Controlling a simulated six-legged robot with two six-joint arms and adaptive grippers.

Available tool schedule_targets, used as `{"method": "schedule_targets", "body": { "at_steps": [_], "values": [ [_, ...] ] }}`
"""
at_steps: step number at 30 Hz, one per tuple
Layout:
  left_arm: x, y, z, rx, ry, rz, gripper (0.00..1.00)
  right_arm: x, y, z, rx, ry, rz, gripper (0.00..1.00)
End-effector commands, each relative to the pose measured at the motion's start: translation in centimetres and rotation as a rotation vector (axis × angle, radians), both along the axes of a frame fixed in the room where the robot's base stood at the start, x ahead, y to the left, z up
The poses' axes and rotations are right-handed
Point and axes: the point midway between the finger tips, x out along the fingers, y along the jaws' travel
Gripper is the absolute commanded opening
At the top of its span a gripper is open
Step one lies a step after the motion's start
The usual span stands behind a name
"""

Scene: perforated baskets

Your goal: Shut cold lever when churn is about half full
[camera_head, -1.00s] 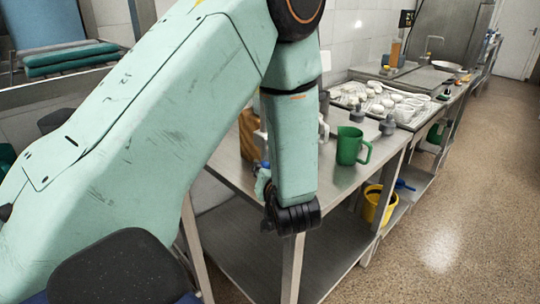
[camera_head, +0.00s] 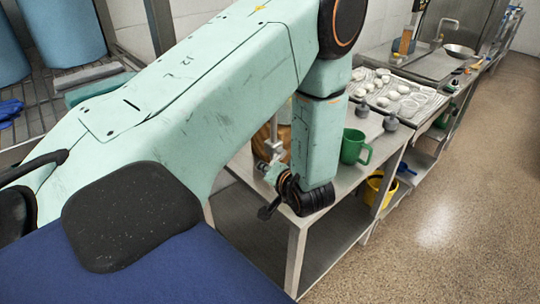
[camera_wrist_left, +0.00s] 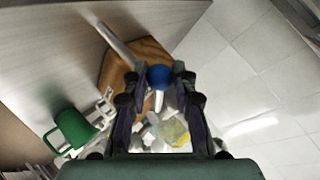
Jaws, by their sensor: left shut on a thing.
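A blue ball knob (camera_wrist_left: 158,77) sits between the fingertips of my left gripper (camera_wrist_left: 159,84) in the left wrist view. The fingers are shut on it from both sides. A pale rod shows just below the knob; I take it to be the lever. In the head view my left gripper is mostly hidden behind my wrist, low by the metal table's (camera_head: 226,160) near edge. No water or fill level is visible. My right gripper is out of view.
A green jug (camera_head: 353,147) stands on the metal table, also seen in the left wrist view (camera_wrist_left: 74,128). Grey weights (camera_head: 390,122) and a tray of white items (camera_head: 395,95) are farther back. A yellow bucket (camera_head: 374,188) is below. The floor at right is clear.

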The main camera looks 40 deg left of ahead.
Motion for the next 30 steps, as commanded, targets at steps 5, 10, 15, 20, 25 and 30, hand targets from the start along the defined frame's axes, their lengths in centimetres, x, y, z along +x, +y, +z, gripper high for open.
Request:
{"method": "schedule_targets", "body": {
  "at_steps": [5, 10, 15, 20, 25, 30],
  "values": [
    [0.3, 0.0, 1.3, 0.014, 0.058, -0.004, 0.0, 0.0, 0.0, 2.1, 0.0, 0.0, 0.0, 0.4],
    [0.3, 0.0, 1.4, 0.017, 0.105, -0.005, 0.0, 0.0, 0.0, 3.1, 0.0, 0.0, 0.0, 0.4],
    [0.3, 0.1, 1.4, 0.02, 0.13, -0.004, 0.0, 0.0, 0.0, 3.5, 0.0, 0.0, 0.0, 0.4],
    [0.3, 0.1, 1.4, 0.02, 0.139, -0.006, 0.0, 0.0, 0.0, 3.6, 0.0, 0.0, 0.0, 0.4],
    [0.3, 0.0, 1.4, 0.02, 0.141, -0.005, 0.0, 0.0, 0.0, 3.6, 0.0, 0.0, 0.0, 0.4],
    [0.3, 0.0, 1.4, 0.021, 0.14, -0.006, 0.0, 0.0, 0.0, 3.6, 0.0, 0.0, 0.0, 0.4]
  ]
}}
